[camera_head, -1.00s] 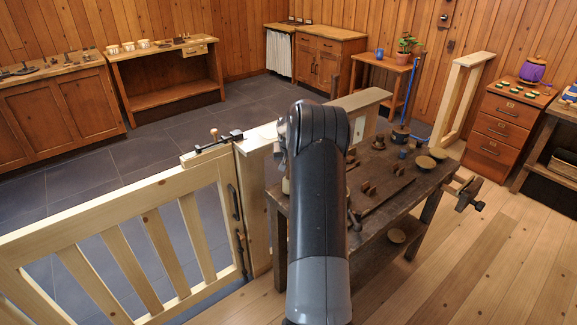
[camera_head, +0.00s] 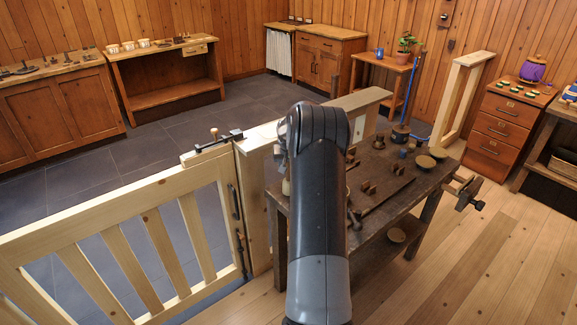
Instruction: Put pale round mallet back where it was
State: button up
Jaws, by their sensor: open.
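I cannot make out the pale round mallet for certain. A small pale rounded thing (camera_head: 286,187) shows at the left end of the dark workbench (camera_head: 400,205), partly hidden by my arm; I cannot tell whether it is the mallet. My arm stands upright in front of the bench and covers part of its top. My gripper is hidden from this view.
A pale wooden gate (camera_head: 130,245) with a latch (camera_head: 214,141) stands at the left of the bench. The bench top holds small wooden pieces and bowls (camera_head: 425,161). A vise (camera_head: 465,192) juts from its right end. Wooden floor (camera_head: 480,265) is clear at the right.

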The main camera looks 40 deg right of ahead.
jog(key=v, duration=1.2)
jog(key=s+a+r+n, duration=0.1)
jog(key=s+a+r, duration=0.35)
jog(key=a, duration=0.35)
jog(key=s+a+r+n, duration=0.1)
jog(key=s+a+r, duration=0.3)
jog(key=a, duration=0.5)
jog(key=s+a+r+n, duration=0.1)
jog(key=s+a+r, duration=0.1)
jog(key=a+r, duration=0.5)
jog(key=s+a+f+n+t+y, duration=0.1)
jog(key=s+a+n, duration=0.1)
jog(key=s+a, duration=0.6)
jog(key=s+a+f+n+y, duration=0.1)
jog(key=s+a+f+n, duration=0.1)
jog(key=s+a, duration=0.7)
jog(key=s, duration=0.6)
jog(key=shift+s+t+y, duration=0.35)
jog(key=shift+t+y, duration=0.05)
jog(key=shift+r, duration=0.1)
jog(key=shift+c, duration=0.2)
